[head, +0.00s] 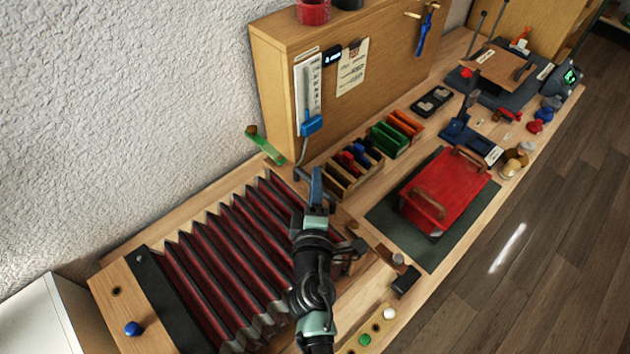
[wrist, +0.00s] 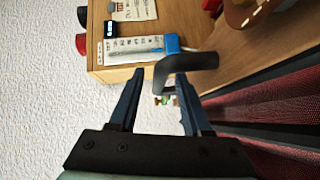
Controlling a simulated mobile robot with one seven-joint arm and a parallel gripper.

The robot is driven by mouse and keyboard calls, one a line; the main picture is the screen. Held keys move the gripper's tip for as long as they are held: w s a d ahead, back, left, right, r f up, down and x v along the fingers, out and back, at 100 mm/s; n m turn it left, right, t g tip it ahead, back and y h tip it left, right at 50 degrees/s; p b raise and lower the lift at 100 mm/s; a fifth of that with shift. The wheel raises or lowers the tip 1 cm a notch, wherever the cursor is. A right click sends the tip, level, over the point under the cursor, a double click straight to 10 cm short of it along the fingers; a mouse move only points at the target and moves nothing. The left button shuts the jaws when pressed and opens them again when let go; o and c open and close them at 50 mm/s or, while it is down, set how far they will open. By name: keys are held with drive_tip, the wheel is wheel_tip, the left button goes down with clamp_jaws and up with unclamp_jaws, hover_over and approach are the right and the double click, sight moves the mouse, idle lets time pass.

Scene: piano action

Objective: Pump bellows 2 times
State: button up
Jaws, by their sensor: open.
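The bellows (head: 225,255) lie on the bench in the head view, with dark red pleats spread apart and a wooden end board at the left. My arm covers part of their right end. My gripper (head: 316,185) is above that end, with its fingers apart and empty. In the wrist view, my gripper (wrist: 158,105) has its two blue fingers open. A dark bent handle (wrist: 187,65) shows in front of the fingertips, overlapping the right one; I cannot tell whether they touch. Red pleats (wrist: 270,110) show at the right of the wrist view.
A wooden cabinet (head: 285,100) stands behind the bellows, with a blue-handled tool (head: 311,123) on its side. A red box with handles (head: 450,190) sits on a dark mat. Several sorting trays (head: 390,138) stand nearby. The floor at the right is clear.

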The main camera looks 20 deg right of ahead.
drive_tip(key=shift+w+d, duration=0.15)
drive_tip(key=shift+w, duration=0.2)
clamp_jaws()
idle(1.3)
